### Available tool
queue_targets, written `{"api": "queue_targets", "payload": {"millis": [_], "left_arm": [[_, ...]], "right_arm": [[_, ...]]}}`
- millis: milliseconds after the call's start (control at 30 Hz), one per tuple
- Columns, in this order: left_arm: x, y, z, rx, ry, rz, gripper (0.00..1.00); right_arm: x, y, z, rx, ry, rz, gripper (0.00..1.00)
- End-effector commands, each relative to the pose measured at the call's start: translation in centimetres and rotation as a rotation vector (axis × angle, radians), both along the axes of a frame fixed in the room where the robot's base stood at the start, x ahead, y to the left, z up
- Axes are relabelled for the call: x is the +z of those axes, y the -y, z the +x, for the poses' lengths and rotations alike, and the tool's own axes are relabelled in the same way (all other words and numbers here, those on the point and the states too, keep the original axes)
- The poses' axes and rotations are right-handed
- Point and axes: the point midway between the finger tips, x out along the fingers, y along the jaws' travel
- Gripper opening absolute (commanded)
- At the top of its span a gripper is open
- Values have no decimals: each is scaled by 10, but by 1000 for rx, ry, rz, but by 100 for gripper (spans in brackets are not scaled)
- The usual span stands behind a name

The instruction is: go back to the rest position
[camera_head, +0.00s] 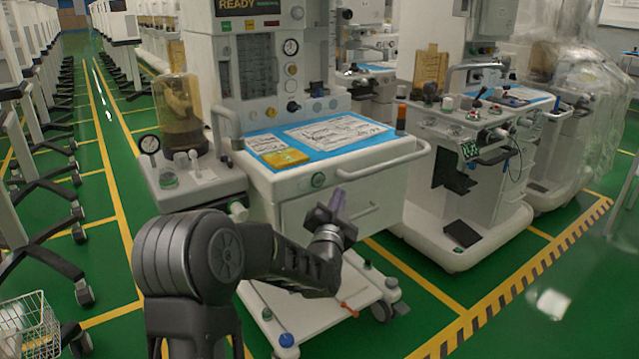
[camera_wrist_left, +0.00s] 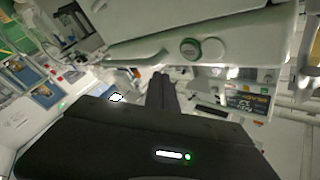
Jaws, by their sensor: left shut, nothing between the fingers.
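My left arm comes in from the bottom left of the head view. My left gripper (camera_head: 337,203) is in front of the drawer front of the nearest anaesthesia cart (camera_head: 425,152). Its fingers are shut and empty. Whether it touches the cart front I cannot tell. In the left wrist view the dark shut fingers (camera_wrist_left: 161,90) point at the cart's pale front (camera_wrist_left: 220,28), which is seen tilted. My right gripper is not in view.
On the cart top lie a blue mat (camera_head: 372,138) with printed sheets and a yellow packet (camera_head: 285,158). A second cart (camera_head: 455,205) stands to the right. Wheeled stands and a wire basket (camera_head: 28,325) are at left. Green floor is open at bottom right.

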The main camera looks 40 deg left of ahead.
Motion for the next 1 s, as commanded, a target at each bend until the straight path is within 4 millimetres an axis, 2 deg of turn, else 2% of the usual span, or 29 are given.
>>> {"api": "queue_targets", "payload": {"millis": [633, 767, 867, 967, 1000], "left_arm": [[0, 1, 0, 0, 0, 0, 0], [-8, 4, 2, -24, 13, -95, 0], [-46, 19, 3, -75, -30, -285, 0], [-102, 49, 0, -118, -119, -472, 0], [-128, 65, -3, -133, -165, -548, 0]], "right_arm": [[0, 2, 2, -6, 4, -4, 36], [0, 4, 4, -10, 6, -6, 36], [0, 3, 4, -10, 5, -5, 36], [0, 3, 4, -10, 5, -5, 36], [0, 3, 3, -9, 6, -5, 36]]}}
